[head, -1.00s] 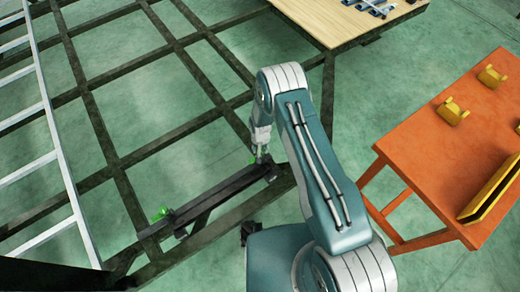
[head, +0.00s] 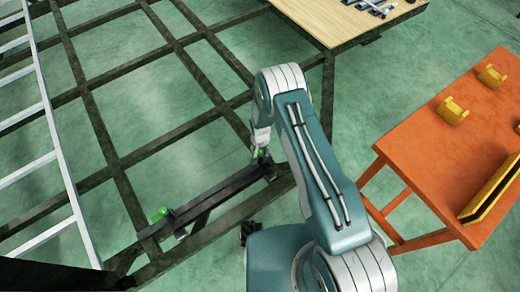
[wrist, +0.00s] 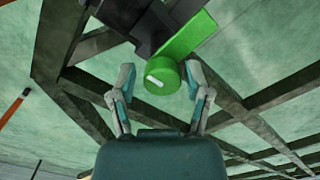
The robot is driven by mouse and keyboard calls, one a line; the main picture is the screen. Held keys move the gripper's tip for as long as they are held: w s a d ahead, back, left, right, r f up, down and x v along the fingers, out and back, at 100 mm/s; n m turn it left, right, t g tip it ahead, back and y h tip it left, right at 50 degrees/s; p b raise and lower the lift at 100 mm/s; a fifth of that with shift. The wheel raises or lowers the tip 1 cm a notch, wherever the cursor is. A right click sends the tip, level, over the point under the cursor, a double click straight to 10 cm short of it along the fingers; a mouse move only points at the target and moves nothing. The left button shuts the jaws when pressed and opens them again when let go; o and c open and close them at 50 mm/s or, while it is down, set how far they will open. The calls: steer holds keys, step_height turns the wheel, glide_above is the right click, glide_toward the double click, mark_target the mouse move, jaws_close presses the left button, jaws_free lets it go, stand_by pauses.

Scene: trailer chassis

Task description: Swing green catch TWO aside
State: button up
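A green catch (wrist: 183,50) with a round knob and a short white bar mark fills the top middle of the wrist view. It sits on a dark block at the far right end of a dark bar (head: 215,196). My gripper (wrist: 160,80) is open, with one finger on each side of the knob; whether either finger touches it I cannot tell. In the head view this catch shows as a small green patch (head: 263,154) at my gripper, partly hidden. A second green catch (head: 160,213) is at the bar's near left end. I cannot read which is TWO.
The dark chassis frame (head: 118,172) lies around the bar, with open floor between its beams. A pale ladder-like rail (head: 50,118) runs along the left. An orange table (head: 425,140) with yellow parts stands right. A wooden top (head: 325,22) is at the back.

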mark_target(260, 151)
steer(key=shift+w+a+r, duration=0.1)
steer(key=shift+w+r, duration=0.05)
steer(key=shift+w, duration=0.1)
steer(key=shift+r, duration=0.1)
steer(key=shift+r, duration=0.4)
step_height(260, 151, up, 11)
stand_by(0.5)
